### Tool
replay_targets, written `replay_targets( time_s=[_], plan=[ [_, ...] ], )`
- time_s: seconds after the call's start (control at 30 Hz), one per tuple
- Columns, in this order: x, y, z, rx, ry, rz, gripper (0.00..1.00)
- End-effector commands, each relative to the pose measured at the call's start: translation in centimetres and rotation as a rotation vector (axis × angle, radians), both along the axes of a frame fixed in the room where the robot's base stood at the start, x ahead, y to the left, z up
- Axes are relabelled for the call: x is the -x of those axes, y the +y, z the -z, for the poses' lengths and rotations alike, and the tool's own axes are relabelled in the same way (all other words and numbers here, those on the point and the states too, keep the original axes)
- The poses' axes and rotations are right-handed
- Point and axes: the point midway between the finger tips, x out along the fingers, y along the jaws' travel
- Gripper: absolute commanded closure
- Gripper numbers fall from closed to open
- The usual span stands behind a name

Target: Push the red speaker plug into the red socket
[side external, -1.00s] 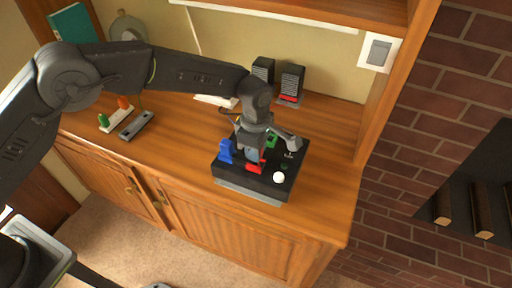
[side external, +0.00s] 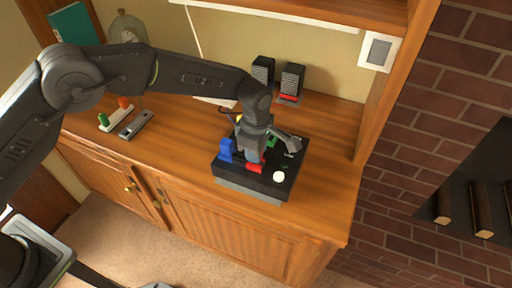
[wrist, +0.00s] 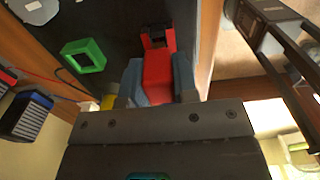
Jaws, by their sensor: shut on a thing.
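The red speaker plug (wrist: 158,72) is between my gripper's blue-grey fingertips (wrist: 158,82) in the wrist view; the jaws are shut on it. The red socket (wrist: 171,40), a red frame with a dark opening, lies right at the plug's far end. I cannot tell how far the plug is inside it. In the side view, my gripper (side external: 250,156) points down over the black socket box (side external: 262,186), close beside the red socket (side external: 254,168). The plug is not clearly distinguishable there.
A blue socket (side external: 226,150) and a green socket (wrist: 83,56) stand on the same box, with a white knob (side external: 279,177) near its front. Two dark speakers (side external: 291,80) stand behind. A rack with green and orange pieces (side external: 116,116) is at left. The cabinet's front edge is close.

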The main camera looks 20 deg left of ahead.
Motion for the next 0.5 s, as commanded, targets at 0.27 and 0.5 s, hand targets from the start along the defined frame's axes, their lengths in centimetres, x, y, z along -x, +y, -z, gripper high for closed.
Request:
replay_targets(
  time_s=[0.27, 0.5],
  plan=[
    [0.0, 0.0, 0.7, 0.000, 0.001, 0.000, 0.98],
    [0.0, 0.0, 1.2, 0.000, 0.000, 0.000, 0.98]
  ],
)
